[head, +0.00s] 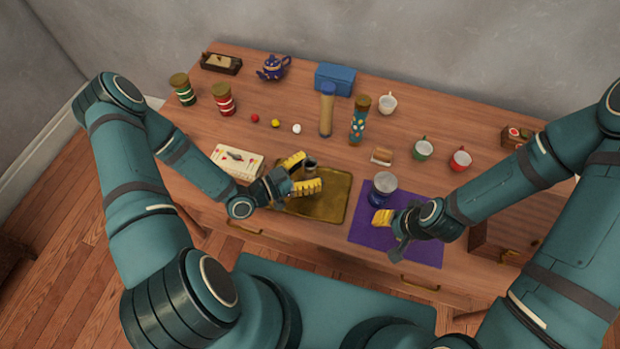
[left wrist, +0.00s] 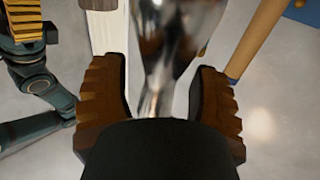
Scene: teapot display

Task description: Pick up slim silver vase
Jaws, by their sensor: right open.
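The slim silver vase (head: 311,164) stands at the gold-brown tray (head: 335,205), partly hidden by my left gripper (head: 306,174). In the left wrist view the shiny vase (left wrist: 170,45) fills the middle, wide at the top and narrowing downward. My left gripper (left wrist: 160,105) has its ridged fingers spread on either side of the vase, with gaps visible beside its narrow part. My right gripper (head: 384,218) is open over the purple mat (head: 425,245), close to a blue-and-silver cup (head: 383,186).
Behind are a tall tan-and-blue cylinder (head: 327,110), a patterned bottle (head: 359,118) and small balls (head: 275,123). Green (head: 423,149) and red (head: 460,159) mugs stand to the right.

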